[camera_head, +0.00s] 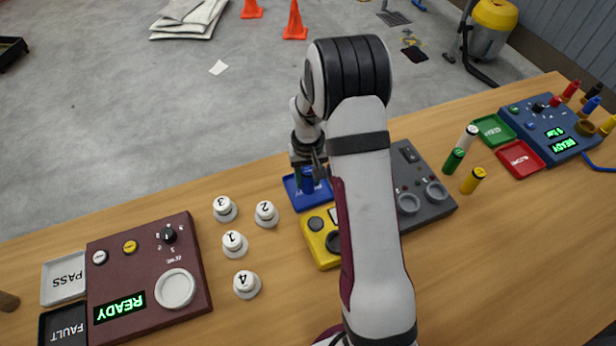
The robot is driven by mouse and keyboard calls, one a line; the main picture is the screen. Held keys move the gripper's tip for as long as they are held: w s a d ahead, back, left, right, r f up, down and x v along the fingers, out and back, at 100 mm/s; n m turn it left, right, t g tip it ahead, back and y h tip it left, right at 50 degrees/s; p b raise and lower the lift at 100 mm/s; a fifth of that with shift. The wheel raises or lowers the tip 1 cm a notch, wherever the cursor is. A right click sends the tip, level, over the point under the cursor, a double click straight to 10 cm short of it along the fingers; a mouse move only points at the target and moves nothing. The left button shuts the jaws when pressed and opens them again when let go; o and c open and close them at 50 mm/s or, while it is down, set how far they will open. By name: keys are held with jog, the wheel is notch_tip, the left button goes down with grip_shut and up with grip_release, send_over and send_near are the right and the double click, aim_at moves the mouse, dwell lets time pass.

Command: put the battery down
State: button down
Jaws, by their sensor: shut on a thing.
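My gripper (308,168) is in the middle of the picture, at the far edge of the table, pointing down and shut on a blue cylinder, the battery (308,184). The battery is at the small blue tray (294,197), seen against its inside. I cannot tell whether its lower end touches the tray floor. My own arm hides part of the tray's right side and much of the panel beside it.
A yellow panel (318,254) and a grey panel (432,199) flank my arm. Several numbered white knobs (235,243) stand left, beside a maroon console (140,262). Right are a yellow cylinder (473,181), a green cylinder (453,161), green tray (479,125) and red tray (505,161).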

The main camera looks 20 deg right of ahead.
jog(key=shift+c, duration=2.3)
grip_release()
notch_tip(320, 180, up, 12)
jog(key=shift+r, duration=0.15)
jog(key=s+a+r+m, duration=0.1)
jog(key=s+a+r, duration=0.55)
jog(key=s, duration=0.35)
jog(key=s+a+m+y, duration=0.1)
jog(key=s+a, duration=0.1)
jog(key=s, duration=0.7)
jog(key=s+a+m, duration=0.1)
jog(key=s+a, duration=0.2)
jog(key=s, duration=0.5)
jog(key=shift+s+r+y, duration=0.35)
jog(key=shift+y, duration=0.05)
